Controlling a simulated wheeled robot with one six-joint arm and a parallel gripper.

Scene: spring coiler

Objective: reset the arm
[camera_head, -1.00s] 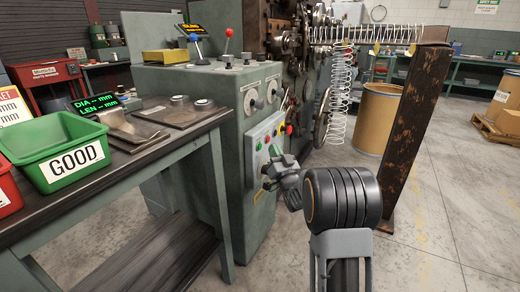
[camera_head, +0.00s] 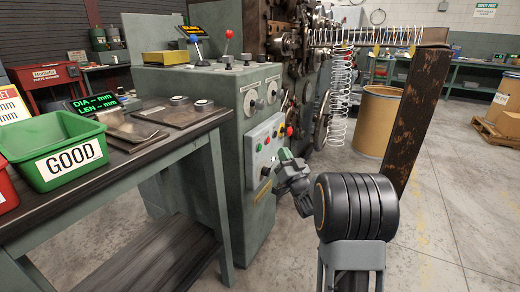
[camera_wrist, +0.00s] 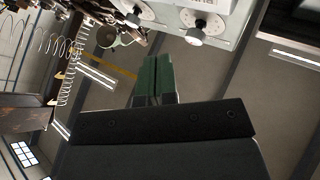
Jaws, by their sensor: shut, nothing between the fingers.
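My gripper (camera_head: 284,155) is in front of the control panel (camera_head: 264,148) of the green coiler machine (camera_head: 205,130), apart from it as far as I can tell. Its green fingers (camera_wrist: 152,78) lie side by side and closed in the wrist view, with nothing between them. My black arm joint hides part of the floor in the head view. The machine's dials (camera_wrist: 200,25) show at the top of the wrist view.
A table (camera_head: 205,122) at left bears a green GOOD bin (camera_head: 40,150). A rusty post (camera_head: 412,125) stands at right, with hanging springs (camera_head: 340,95) and a brown drum (camera_head: 378,120) behind.

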